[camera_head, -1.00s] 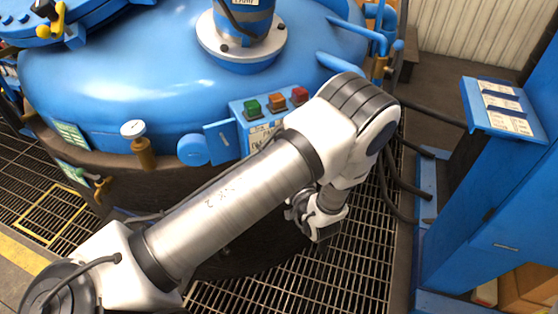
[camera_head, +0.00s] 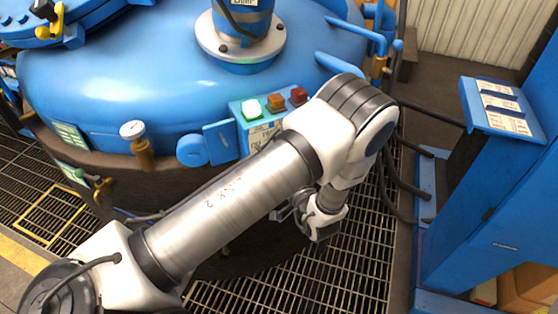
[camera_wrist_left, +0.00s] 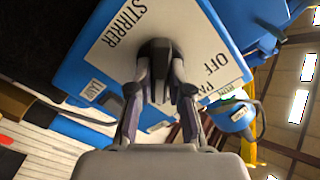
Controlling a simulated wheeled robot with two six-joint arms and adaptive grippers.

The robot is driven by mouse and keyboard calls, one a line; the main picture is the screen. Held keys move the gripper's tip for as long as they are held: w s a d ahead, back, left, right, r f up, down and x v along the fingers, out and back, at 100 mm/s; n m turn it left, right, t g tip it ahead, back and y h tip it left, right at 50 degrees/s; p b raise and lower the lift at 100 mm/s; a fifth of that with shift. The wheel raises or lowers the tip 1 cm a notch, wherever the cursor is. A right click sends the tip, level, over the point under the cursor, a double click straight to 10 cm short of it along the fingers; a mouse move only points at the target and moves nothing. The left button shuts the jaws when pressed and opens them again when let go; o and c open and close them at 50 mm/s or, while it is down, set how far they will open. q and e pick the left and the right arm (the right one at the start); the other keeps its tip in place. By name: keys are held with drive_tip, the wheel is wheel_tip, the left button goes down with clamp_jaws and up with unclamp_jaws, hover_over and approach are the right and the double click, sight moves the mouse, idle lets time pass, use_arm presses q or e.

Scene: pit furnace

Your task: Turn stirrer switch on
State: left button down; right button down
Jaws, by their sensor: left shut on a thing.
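In the left wrist view, a white plate (camera_wrist_left: 108,52) on a blue box reads STIRRER and OFF. The black stirrer switch knob (camera_wrist_left: 156,50) stands out from it. My left gripper (camera_wrist_left: 160,88) is shut on this knob, a finger on each side. The ON marking cannot be made out. In the head view, my left arm covers the knob and the fingertips. The blue control box (camera_head: 242,134) there carries a brightly lit green lamp (camera_head: 254,109), an orange lamp (camera_head: 277,102) and a red lamp (camera_head: 298,96). My right gripper is not in view.
The large blue furnace lid (camera_head: 110,85) fills the back left. A blue cabinet (camera_head: 478,215) stands at right. Dark hoses (camera_head: 388,190) hang between. Floor grating (camera_head: 345,270) lies below.

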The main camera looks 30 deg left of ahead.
use_arm(q)
drive_tip(key=shift+r, duration=0.15)
drive_tip(key=c, duration=1.2)
unclamp_jaws()
drive_tip(key=shift+o, duration=0.6)
drive_tip(key=shift+a, duration=0.1)
